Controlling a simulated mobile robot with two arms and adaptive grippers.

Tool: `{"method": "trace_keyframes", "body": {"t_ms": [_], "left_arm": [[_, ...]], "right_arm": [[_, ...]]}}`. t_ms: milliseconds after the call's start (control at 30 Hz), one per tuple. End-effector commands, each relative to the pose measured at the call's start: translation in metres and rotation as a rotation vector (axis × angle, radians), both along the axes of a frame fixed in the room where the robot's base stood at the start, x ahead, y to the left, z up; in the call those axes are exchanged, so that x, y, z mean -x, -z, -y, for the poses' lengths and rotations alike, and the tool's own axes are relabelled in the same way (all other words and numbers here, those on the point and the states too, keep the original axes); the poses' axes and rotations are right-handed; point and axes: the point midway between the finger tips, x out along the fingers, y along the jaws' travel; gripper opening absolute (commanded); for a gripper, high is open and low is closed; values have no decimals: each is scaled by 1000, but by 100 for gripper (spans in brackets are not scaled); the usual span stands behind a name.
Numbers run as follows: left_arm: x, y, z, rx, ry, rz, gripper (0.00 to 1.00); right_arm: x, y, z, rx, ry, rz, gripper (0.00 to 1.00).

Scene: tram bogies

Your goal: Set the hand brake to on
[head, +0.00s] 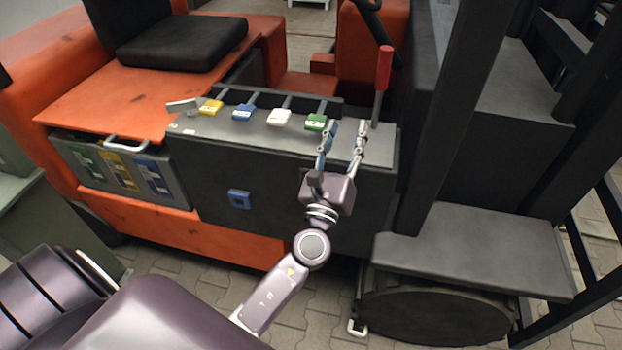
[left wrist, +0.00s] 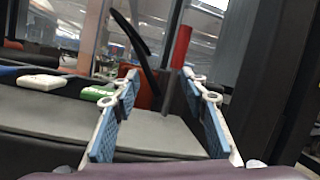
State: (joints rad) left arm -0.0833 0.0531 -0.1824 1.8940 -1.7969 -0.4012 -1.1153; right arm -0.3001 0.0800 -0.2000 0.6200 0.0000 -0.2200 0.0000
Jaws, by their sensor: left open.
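The hand brake is likely the upright lever with a red grip (head: 384,68) on a dark shaft, at the right end of the dark console (head: 260,165). Its red grip also shows in the left wrist view (left wrist: 181,46), between and beyond the fingertips. My left gripper (head: 344,128) is open and empty, in front of the console's right end, below and a little left of the lever. In the left wrist view its two blue-padded fingers (left wrist: 163,85) stand apart. I see no contact with the lever. My right gripper is not in view.
Coloured levers stand along the console: yellow (head: 211,107), blue (head: 243,112), white (head: 279,117) and green (head: 316,122), the green one close to my left fingers. A black seat (head: 185,45) is behind. A dark mast post (head: 455,110) rises right of the lever.

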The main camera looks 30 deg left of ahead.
Motion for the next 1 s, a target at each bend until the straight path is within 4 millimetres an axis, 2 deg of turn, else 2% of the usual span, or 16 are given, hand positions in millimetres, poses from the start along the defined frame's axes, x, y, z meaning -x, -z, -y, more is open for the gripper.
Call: {"method": "trace_keyframes", "body": {"t_ms": [200, 500, 700, 1000], "left_arm": [[14, 31, -29, 301, -22, -20, 40], [33, 80, -57, 666, -73, -49, 40], [40, 112, -62, 811, -95, -84, 40], [42, 133, -62, 881, -104, -110, 40]], "right_arm": [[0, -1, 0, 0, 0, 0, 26], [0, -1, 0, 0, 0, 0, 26], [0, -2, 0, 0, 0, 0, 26], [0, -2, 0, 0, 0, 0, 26]]}}
